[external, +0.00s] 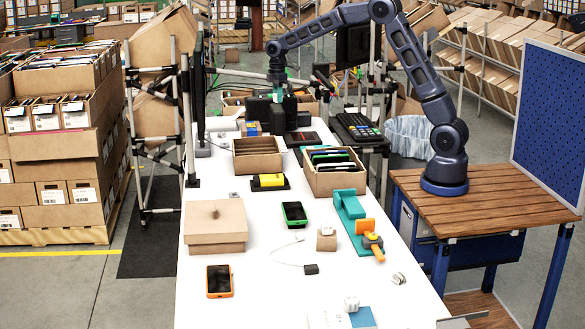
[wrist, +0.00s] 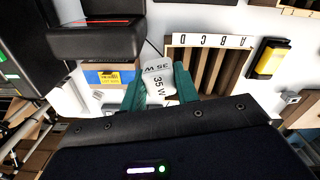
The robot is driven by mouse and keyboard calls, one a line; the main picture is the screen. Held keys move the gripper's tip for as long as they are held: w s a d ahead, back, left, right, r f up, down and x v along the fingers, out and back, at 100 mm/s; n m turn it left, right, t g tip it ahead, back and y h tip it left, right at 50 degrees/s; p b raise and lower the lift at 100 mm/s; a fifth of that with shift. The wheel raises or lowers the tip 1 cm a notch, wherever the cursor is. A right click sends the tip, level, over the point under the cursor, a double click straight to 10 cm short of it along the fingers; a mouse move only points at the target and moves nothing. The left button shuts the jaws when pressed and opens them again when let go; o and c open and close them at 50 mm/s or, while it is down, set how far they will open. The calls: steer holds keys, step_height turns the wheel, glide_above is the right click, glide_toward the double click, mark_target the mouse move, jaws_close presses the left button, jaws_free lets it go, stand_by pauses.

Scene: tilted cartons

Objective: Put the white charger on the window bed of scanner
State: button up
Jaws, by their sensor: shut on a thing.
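The white charger (wrist: 158,85), marked "35 W", is held between the teal fingertips of my gripper (wrist: 160,92) in the wrist view. My gripper (external: 279,94) is over the far end of the white table in the external view, where the charger cannot be made out. A black device with a dark red window, seemingly the scanner (external: 303,138), lies at the table's far end, just in front of my gripper in the picture. It seems to show at the upper left of the wrist view (wrist: 97,40), apart from the charger.
A divided carton (external: 258,163) and a carton of dark devices (external: 334,182) stand nearby; the divided one, labelled A to D, shows in the wrist view (wrist: 207,62). A yellow device (external: 269,182), phones and a closed box (external: 216,240) are nearer the front. Bare table (external: 260,290) lies front centre.

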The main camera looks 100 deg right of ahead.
mark_target(303, 138)
steer(key=s+d+m, duration=0.3)
steer(key=s+d, duration=0.7)
steer(key=s, duration=0.3)
steer(key=f, duration=1.9)
steer(key=shift+w+a+f, duration=0.2)
steer(key=shift+w+f, duration=0.05)
steer(key=shift+f, duration=0.15)
steer(key=shift+f, duration=0.1)
steer(key=o, duration=1)
